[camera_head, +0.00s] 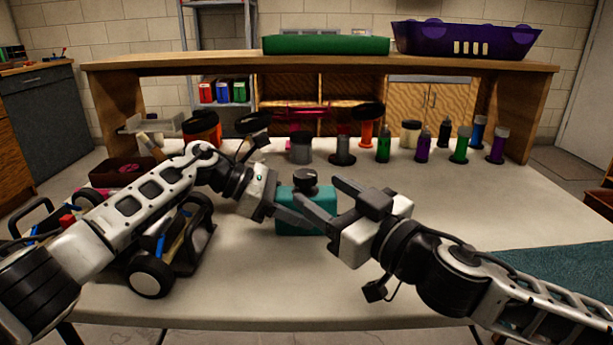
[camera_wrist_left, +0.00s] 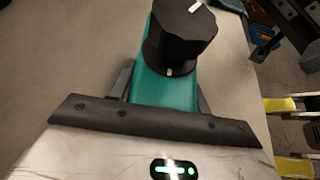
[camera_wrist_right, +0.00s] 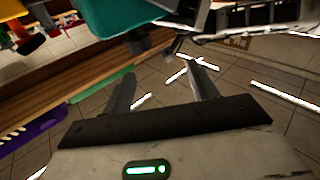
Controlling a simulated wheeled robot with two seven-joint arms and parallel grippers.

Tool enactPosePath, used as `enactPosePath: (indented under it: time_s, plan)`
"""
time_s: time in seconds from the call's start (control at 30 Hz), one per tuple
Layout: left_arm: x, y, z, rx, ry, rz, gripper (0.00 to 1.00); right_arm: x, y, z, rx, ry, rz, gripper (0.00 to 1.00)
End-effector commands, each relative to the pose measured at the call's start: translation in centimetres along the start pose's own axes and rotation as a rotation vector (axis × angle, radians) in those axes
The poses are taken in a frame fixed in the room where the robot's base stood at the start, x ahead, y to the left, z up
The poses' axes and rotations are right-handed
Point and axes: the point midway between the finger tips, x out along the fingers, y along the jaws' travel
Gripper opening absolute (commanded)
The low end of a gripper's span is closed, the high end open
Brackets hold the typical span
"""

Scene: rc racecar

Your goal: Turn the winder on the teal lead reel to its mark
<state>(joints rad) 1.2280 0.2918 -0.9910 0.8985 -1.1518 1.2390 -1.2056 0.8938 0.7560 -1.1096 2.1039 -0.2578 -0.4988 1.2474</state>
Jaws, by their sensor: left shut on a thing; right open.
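The teal lead reel (camera_head: 300,223) stands upright on the table in front of me, with its black winder (camera_head: 305,178) on top. My left gripper (camera_head: 301,211) is shut on the reel's body; in the left wrist view its fingers lie along both sides of the reel (camera_wrist_left: 170,95). There the winder (camera_wrist_left: 180,38) shows a white bar on its top at the far side and a white mark at its base on the near side. My right gripper (camera_head: 335,205) is open and empty, just right of the reel. In the right wrist view the reel (camera_wrist_right: 105,15) is at the top, beyond the fingers.
A racecar with black wheels (camera_head: 151,275) stands at the left, under my left arm. Several bottles (camera_head: 383,145) stand along the table's back. A raised wooden shelf (camera_head: 220,62) behind carries a green tray (camera_head: 325,45) and a purple crate (camera_head: 468,40). The front middle of the table is clear.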

Motion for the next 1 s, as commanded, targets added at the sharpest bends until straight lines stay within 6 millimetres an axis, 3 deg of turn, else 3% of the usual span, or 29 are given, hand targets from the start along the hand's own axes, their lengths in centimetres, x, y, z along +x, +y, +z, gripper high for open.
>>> enactPosePath:
  time_s: [0.03,0.2,0.37,1.0]
  plan:
    - [0.0,0.0,-0.1,-0.002,0.002,0.0,0.27,-0.6,1.3,0.1,-0.003,-0.017,-0.025,0.59]
    - [0.0,0.0,-0.1,-0.002,0.001,0.0,0.27,-2.3,3.6,0.8,0.05,-0.068,-0.087,0.59]
    - [0.0,0.0,-0.1,-0.001,0.001,0.0,0.27,-2.6,4.2,1.0,0.076,-0.088,-0.106,0.59]
    - [0.0,0.0,-0.1,-0.001,0.001,0.0,0.27,7.8,3.1,1.9,0.076,-0.088,-0.107,0.59]
